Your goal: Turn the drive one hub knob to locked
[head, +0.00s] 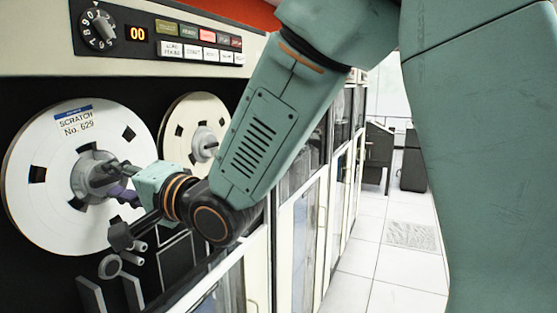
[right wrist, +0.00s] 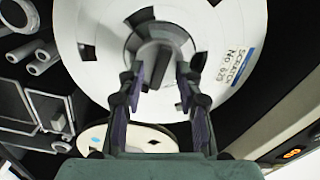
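The left tape reel (head: 62,150), a white disc labelled "SCRATCH No. 629", is mounted on the drive front. The grey hub knob (head: 95,172) is at its centre, partly hidden by my right gripper (head: 122,180). In the right wrist view, the hub knob (right wrist: 156,62) is a raised bar on a round hub, pointing roughly up and down. My right gripper (right wrist: 160,95) is open, with one finger on each side of the bar and a gap to it. No lock marking is readable. My left gripper is not in view.
A second reel (head: 195,135) is behind my right arm; it also shows in the right wrist view (right wrist: 130,138). Grey rollers (head: 122,240) stand out below the gripper. A number dial (head: 99,29) and buttons (head: 200,40) are above. The tiled aisle floor (head: 385,250) is clear.

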